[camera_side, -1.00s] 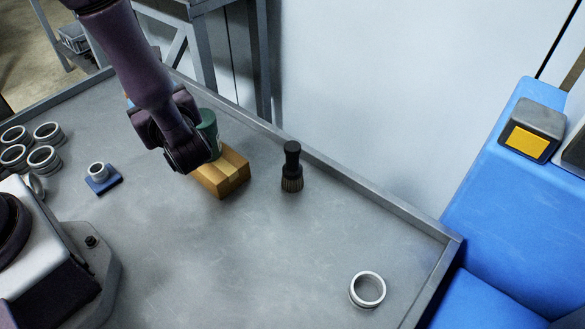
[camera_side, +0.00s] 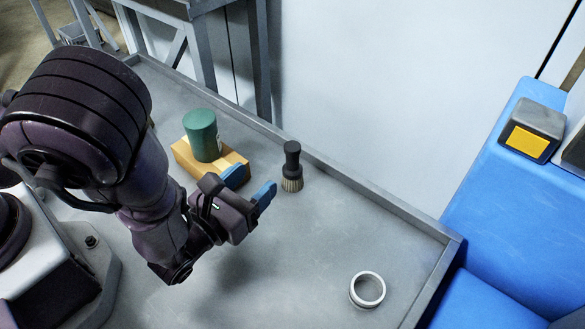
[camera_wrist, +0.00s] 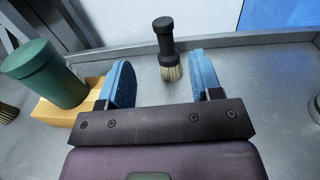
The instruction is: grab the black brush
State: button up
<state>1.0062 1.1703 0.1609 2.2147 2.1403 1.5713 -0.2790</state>
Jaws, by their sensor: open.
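The black brush (camera_side: 292,166) stands upright on the grey table near its back edge, with the black handle up and pale bristles down. My gripper (camera_side: 249,186) is in front of the brush and to its left, with blue fingers spread and nothing between them. In the wrist view the brush (camera_wrist: 166,48) shows beyond the gap between the two blue fingertips (camera_wrist: 161,74). The fingers are apart from the brush.
A green cylinder (camera_side: 202,135) stands on a yellow-brown block (camera_side: 232,164) left of the brush, close to my gripper. A metal ring (camera_side: 367,290) lies at the front right. A raised rim (camera_side: 365,193) runs along the back. The table between brush and ring is clear.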

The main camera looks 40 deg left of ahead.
aim_at(287, 158)
notch_tip(287, 158, down, 2)
jog(key=shift+w+f, duration=0.1)
jog(key=shift+f, duration=0.1)
jog(key=w, duration=0.7)
jog(key=shift+w+a, duration=0.3)
jog(key=shift+w, duration=0.1)
jog(key=w, duration=0.5)
jog(key=c, duration=1)
